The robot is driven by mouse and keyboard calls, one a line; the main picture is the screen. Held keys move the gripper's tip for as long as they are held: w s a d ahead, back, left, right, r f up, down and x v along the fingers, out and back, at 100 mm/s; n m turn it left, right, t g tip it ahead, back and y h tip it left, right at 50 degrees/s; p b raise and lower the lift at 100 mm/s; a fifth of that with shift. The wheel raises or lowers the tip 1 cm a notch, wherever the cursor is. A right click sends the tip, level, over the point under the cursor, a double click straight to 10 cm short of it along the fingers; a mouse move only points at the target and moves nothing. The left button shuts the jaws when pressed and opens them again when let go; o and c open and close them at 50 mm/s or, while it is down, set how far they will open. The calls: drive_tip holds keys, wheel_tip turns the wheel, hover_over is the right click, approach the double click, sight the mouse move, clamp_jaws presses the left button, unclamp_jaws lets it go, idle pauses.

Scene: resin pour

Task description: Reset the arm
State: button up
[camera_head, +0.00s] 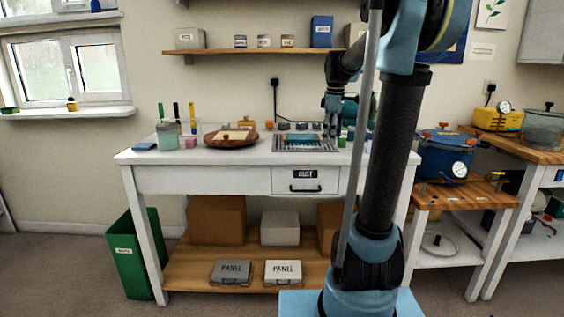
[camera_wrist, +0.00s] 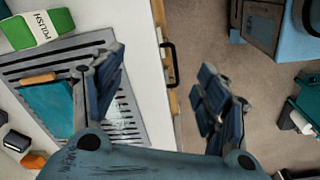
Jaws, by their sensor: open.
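My gripper (camera_wrist: 160,98) is open and empty in the wrist view, its two blue-padded fingers spread apart. It hangs over the front edge of the white table (camera_head: 150,158), with the drawer handle and the floor showing between and beyond the fingers. In the head view my arm rises at the right of the table and bends back so that its end is above the table's right part, near the metal grate (camera_head: 284,148). The fingertips are too small to make out there.
The grate bears a teal piece (camera_wrist: 52,104). A green and white POLISH block (camera_wrist: 36,30) is beside it. A round brown tray (camera_head: 212,142) and a jar (camera_head: 167,137) stand further left. A blue pressure pot (camera_head: 445,150) stands on the right bench. A green bin (camera_head: 132,252) is at floor left.

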drive_tip(key=s+f+m, duration=0.4)
drive_tip(key=s+f, duration=0.3)
drive_tip(key=s, duration=0.3)
drive_tip(key=s+f+m+t, duration=0.1)
drive_tip(key=s+f+m, duration=0.3)
drive_tip(key=s+f, duration=0.3)
drive_tip(key=s+f+m, duration=0.5)
drive_tip(key=s+f, duration=0.2)
drive_tip(key=s, duration=0.6)
drive_tip(key=shift+s+f+t, duration=0.25)
drive_tip(key=shift+s+t, duration=0.05)
drive_tip(key=shift+s, duration=0.1)
